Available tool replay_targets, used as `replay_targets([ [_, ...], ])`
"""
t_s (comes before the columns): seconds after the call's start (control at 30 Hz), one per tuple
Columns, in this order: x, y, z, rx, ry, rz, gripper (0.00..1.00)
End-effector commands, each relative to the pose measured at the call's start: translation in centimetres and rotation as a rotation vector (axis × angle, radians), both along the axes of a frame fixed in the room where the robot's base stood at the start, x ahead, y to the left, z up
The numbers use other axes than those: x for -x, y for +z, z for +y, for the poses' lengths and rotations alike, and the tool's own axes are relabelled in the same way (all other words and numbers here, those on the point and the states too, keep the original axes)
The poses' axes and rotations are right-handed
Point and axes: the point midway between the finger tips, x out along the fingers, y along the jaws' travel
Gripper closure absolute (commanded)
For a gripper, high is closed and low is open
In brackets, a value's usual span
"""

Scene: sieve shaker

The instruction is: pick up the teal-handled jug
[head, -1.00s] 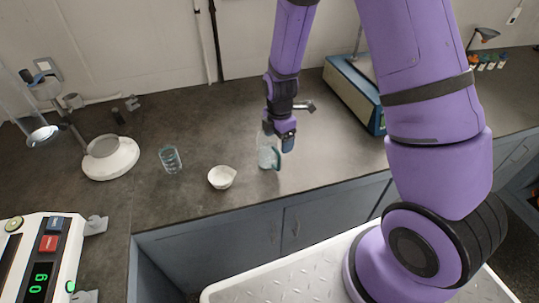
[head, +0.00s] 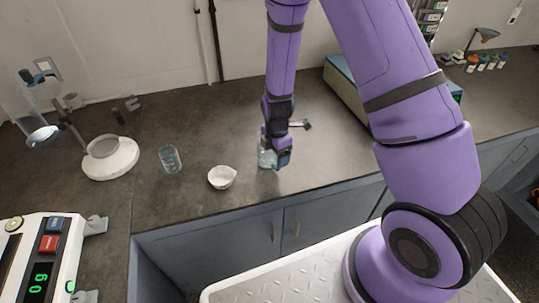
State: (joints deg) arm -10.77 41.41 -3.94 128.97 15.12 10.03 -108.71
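The clear jug (head: 265,158) stands upright on the dark bench top near its front edge, mostly covered by my gripper. Its teal handle, on the right side, is now hidden behind the gripper. My gripper (head: 281,160) points down at the jug's right side, at the height of its upper body. The fingers are too small and too covered to show whether they are open or closed on the handle.
A white spouted bowl (head: 221,177) and a clear glass beaker (head: 170,159) stand left of the jug. A white round-based stand (head: 110,160) is farther left. A blue-sided box (head: 346,92) stands behind right. Bare bench lies right of the jug.

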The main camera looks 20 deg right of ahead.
Motion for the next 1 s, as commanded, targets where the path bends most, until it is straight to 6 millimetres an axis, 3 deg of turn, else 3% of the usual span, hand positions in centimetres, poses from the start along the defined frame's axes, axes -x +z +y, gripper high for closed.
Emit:
replay_targets([
  [0.03,0.0,0.0,0.0,0.0,0.0,0.0,0.33],
  [0.27,0.0,0.0,0.0,0.0,0.0,0.0,0.86],
  [0.67,-0.1,0.2,0.0,0.0,0.0,-0.001,0.86],
  [1.0,-0.5,1.9,0.4,0.0,-0.002,-0.003,0.86],
])
